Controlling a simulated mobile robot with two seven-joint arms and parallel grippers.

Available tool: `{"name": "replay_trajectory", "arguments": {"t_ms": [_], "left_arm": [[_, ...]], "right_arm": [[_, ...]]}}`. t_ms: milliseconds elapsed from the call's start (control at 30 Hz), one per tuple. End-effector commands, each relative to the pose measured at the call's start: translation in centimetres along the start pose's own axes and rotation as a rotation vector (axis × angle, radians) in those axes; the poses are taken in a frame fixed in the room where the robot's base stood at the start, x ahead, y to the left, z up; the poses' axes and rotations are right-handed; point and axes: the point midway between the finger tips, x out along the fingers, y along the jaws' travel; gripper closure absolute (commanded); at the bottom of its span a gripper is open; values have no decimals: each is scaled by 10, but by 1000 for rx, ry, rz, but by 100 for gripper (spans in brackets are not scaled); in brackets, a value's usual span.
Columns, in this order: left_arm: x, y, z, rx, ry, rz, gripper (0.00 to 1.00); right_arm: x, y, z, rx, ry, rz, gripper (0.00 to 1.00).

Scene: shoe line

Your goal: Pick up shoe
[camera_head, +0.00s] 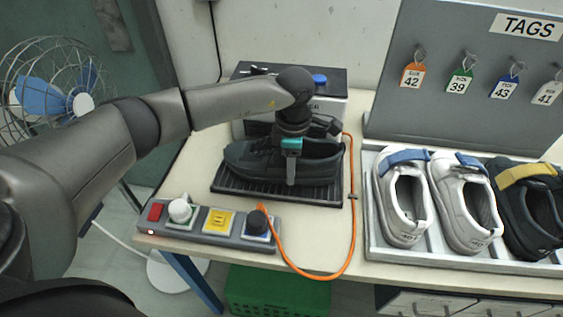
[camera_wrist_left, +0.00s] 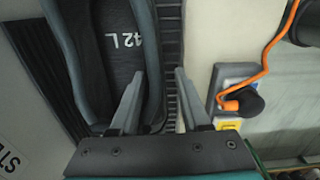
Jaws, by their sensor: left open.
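A dark shoe (camera_head: 250,160) lies on a black ribbed tray (camera_head: 225,187) at the table's middle, toe to the left. In the left wrist view its insole, marked "42 L" (camera_wrist_left: 118,42), shows between the side walls. My left gripper (camera_head: 291,180) points down over the shoe and hides part of it. In the wrist view its open fingers (camera_wrist_left: 160,78) straddle the shoe's near side wall, one over the opening and one outside it. I cannot tell whether they touch it. My right gripper is not in view.
An orange cable (camera_head: 352,225) runs from a button box (camera_head: 205,232) up past the tray. A light tray (camera_head: 372,250) with white and dark shoes stands at right, below a board with tags (camera_head: 460,100). A dark machine (camera_head: 330,80) stands behind.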

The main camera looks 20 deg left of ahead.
Motion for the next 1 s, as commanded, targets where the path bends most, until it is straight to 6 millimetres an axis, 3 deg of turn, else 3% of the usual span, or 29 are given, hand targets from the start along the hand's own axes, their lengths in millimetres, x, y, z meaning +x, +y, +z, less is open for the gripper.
{"name": "replay_trajectory", "arguments": {"t_ms": [67, 467, 1000], "left_arm": [[0, 0, 0, 0, 0, 0, 56], [-1, 0, 0, 0, 0, 0, 100], [-1, 0, 0, 0, 0, 1, 100]], "right_arm": [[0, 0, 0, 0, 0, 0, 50], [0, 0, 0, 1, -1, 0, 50], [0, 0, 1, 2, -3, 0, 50]]}}
